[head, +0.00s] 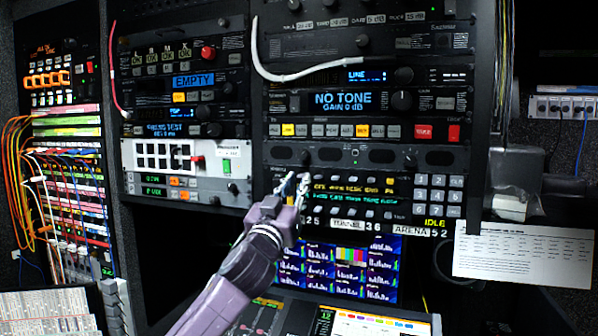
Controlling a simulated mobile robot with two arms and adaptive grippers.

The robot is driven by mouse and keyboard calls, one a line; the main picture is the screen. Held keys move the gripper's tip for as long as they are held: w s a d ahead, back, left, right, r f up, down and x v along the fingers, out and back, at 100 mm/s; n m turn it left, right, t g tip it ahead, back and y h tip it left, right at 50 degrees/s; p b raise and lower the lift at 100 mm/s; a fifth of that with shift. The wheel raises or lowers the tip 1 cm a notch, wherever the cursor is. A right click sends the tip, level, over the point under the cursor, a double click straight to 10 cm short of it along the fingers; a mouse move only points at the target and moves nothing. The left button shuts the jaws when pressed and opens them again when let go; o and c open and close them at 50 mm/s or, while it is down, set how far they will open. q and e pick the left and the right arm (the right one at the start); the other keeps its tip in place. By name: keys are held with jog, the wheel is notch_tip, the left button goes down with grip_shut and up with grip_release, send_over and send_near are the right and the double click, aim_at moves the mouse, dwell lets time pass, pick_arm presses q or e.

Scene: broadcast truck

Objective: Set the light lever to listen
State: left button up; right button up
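My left gripper (295,182) reaches up from below to the left end of a black intercom panel (350,212) in the middle rack. Its fingers point up at the panel front, and whether they touch it is unclear. Their gap is too small to judge. The panel has green and yellow display text, a grey keypad (437,195) and labels reading TUNNEL and ARENA. No light lever can be made out for certain; the gripper covers part of the panel's left end. My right gripper is not in view.
A monitor (350,262) and sloping console (360,322) lie below. A white panel (160,165) is left; a paper sheet (524,253) hangs right.

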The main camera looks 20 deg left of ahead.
pick_arm(q)
jog(key=shift+w+r, duration=0.35)
jog(key=shift+w, duration=0.45)
jog(key=shift+c, duration=0.2)
grip_shut()
